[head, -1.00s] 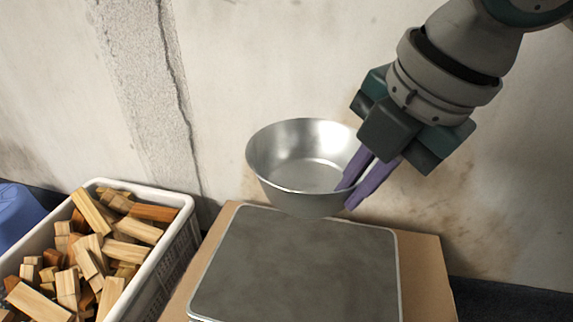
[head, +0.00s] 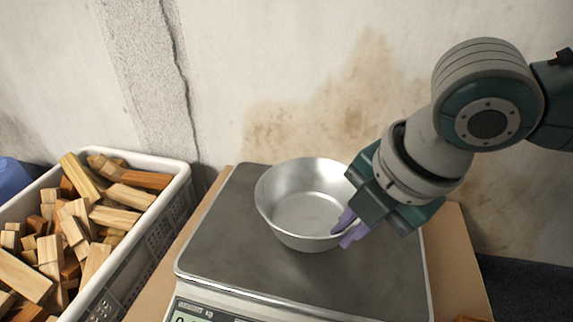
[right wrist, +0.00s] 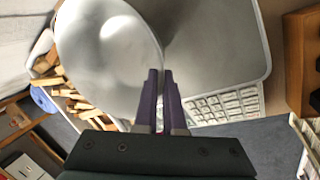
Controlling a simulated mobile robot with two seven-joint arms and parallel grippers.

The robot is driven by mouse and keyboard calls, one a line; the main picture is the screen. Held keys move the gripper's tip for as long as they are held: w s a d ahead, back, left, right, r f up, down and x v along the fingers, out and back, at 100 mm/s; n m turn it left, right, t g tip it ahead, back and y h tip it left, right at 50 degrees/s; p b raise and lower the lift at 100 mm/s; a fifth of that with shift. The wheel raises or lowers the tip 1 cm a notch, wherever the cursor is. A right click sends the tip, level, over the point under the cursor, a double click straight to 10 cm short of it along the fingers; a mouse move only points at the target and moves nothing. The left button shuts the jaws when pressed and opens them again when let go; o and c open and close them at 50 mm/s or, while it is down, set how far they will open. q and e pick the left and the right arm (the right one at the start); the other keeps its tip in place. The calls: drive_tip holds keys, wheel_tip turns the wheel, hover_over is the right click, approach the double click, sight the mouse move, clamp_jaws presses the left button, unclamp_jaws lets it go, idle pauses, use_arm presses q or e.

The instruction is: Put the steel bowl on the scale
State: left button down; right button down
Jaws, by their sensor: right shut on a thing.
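The steel bowl (head: 305,205) is upright, over the middle of the scale's grey plate (head: 225,235) in the head view. I cannot tell for sure whether its base touches the plate. My right gripper (head: 345,228) is shut on the bowl's right rim, one purple finger inside and one outside. In the right wrist view the bowl (right wrist: 105,50) fills the upper left, its rim between the fingers (right wrist: 160,85). The scale's plate (right wrist: 215,40) and its keypad (right wrist: 225,103) show beyond. My left gripper is not in view.
A white crate (head: 150,240) full of wood pieces stands left of the scale. The scale stands on a brown surface (head: 458,250). A stained wall (head: 300,80) rises close behind. A blue object (head: 15,178) is at the far left edge.

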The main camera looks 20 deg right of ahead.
drive_tip(key=shift+f, duration=0.8)
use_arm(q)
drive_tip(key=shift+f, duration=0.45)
use_arm(e)
drive_tip(key=shift+r, duration=0.15)
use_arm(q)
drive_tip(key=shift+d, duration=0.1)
